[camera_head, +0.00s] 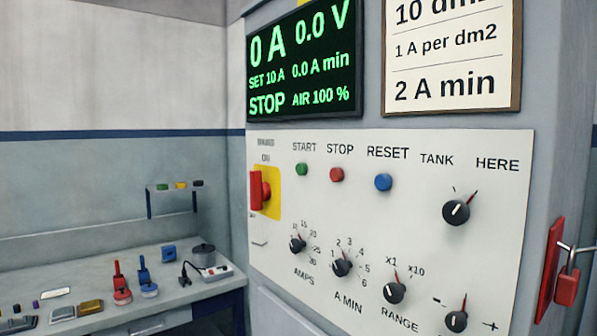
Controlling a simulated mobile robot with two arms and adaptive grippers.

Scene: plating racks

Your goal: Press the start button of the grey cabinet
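The grey cabinet (555,115) fills the right half of the head view, with a pale control panel (330,215) on its front. The green start button (302,169) sits under the word START at the panel's upper left. The red stop button (336,174) and the blue reset button (383,182) are to its right. The display (304,60) above reads 0 A, 0.0 V, SET 10 A, 0.0 A min, STOP and AIR 100 %. Neither of my grippers shows in this view.
A red main switch (259,190) on a yellow plate is left of the knobs. A red padlock (567,286) hangs at the cabinet's right side. A workbench (60,276) with red and blue tools, a dark pot and small blocks stands at left. The space before the panel looks clear.

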